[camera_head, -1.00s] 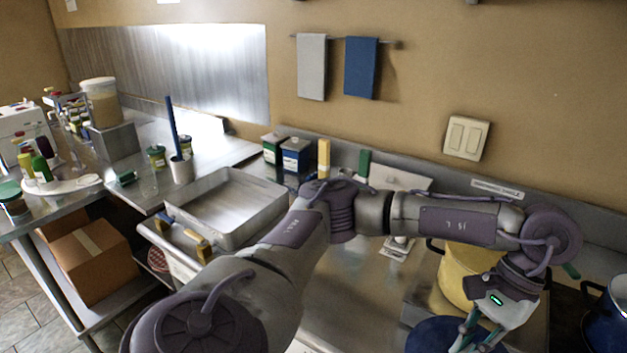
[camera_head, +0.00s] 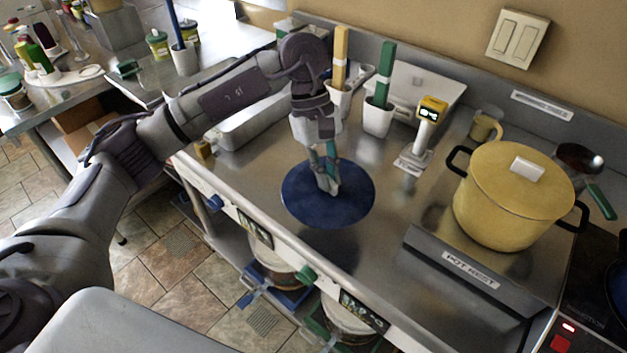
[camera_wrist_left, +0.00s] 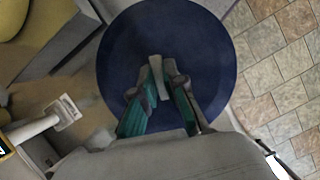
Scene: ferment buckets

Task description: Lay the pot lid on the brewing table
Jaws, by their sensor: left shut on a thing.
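The pot lid (camera_head: 297,208) is a round dark blue disc over the metal brewing table (camera_head: 370,270), in the middle of the head view. My left gripper (camera_head: 328,185) points down at its centre and is shut on its pale handle. The wrist view shows the lid (camera_wrist_left: 125,50) lying flat across the fingers' front, with the handle between the fingertips (camera_wrist_left: 158,80). The lid looks level; I cannot tell whether it touches the table top or hovers just above. My right gripper is out of view.
A yellow pot (camera_head: 500,215) with a yellow top stands on the pot rest (camera_head: 455,272) to the right. White holders (camera_head: 378,118) with a green-handled and a yellow-handled tool, and a yellow-headed device (camera_head: 428,120), stand behind. A metal tray (camera_head: 245,125) lies left. Bare table lies between lid and pot rest.

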